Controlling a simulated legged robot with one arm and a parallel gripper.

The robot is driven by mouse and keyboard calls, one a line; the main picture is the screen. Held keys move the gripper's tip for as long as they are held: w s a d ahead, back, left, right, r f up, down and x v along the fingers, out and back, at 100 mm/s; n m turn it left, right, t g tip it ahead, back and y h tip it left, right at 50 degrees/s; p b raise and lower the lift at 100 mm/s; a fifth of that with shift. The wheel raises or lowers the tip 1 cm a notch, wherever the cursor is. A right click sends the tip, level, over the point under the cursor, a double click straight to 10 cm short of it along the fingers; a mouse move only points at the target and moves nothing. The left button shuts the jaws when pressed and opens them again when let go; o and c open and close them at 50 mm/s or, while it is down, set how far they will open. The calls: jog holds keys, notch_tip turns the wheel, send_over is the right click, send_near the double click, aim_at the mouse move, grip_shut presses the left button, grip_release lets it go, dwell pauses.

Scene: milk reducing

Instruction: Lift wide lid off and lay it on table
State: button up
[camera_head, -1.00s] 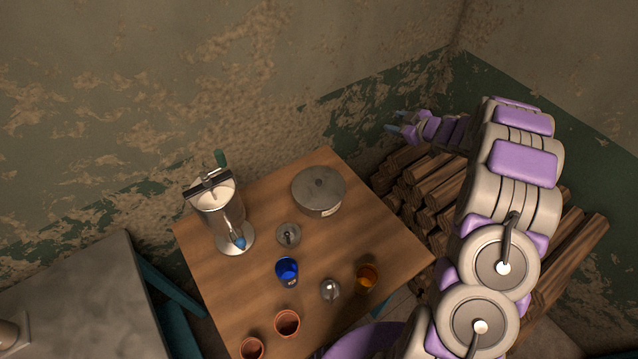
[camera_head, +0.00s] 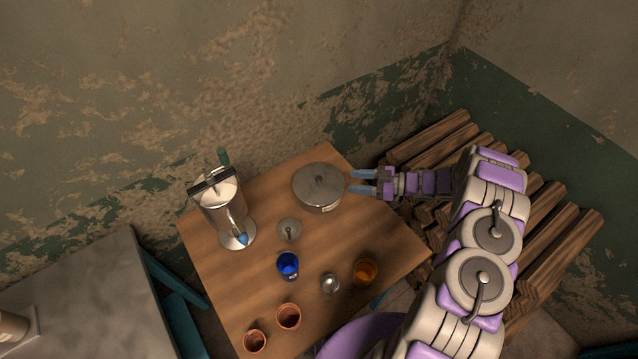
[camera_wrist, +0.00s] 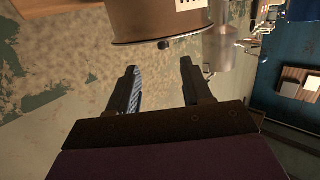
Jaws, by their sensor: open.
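The wide grey lid (camera_head: 319,182) sits on the round metal pot (camera_head: 318,206) at the back of the wooden table (camera_head: 255,295). A small dark knob stands at the middle of the lid. My gripper (camera_head: 352,182) is open and empty, just right of the pot, with its two blue fingers pointing left toward it. In the wrist view the fingers (camera_wrist: 162,88) are spread apart, and the pot with its lid (camera_wrist: 165,18) shows just beyond them, with a dark knob (camera_wrist: 165,44) at its edge. A gap shows between fingers and pot.
A tall metal machine (camera_head: 226,210) stands at the table's left. A small round lid (camera_head: 289,230), blue cup (camera_head: 287,265), amber cup (camera_head: 366,271), small metal item (camera_head: 330,283) and clay cups (camera_head: 288,317) stand in front. Stacked logs (camera_head: 430,150) lie at right. Bare table shows right of centre.

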aim_at(319, 177)
jog(key=x, duration=0.7)
jog(key=shift+a+b, duration=0.15)
jog(key=shift+b, duration=0.25)
jog(key=x, duration=0.2)
jog(key=r+b+x, duration=0.1)
jog(key=x, duration=0.1)
jog(key=shift+s+a+f, duration=0.1)
jog(key=shift+a, duration=0.65)
jog(key=shift+c, duration=0.2)
jog(key=shift+d, duration=0.1)
grip_shut()
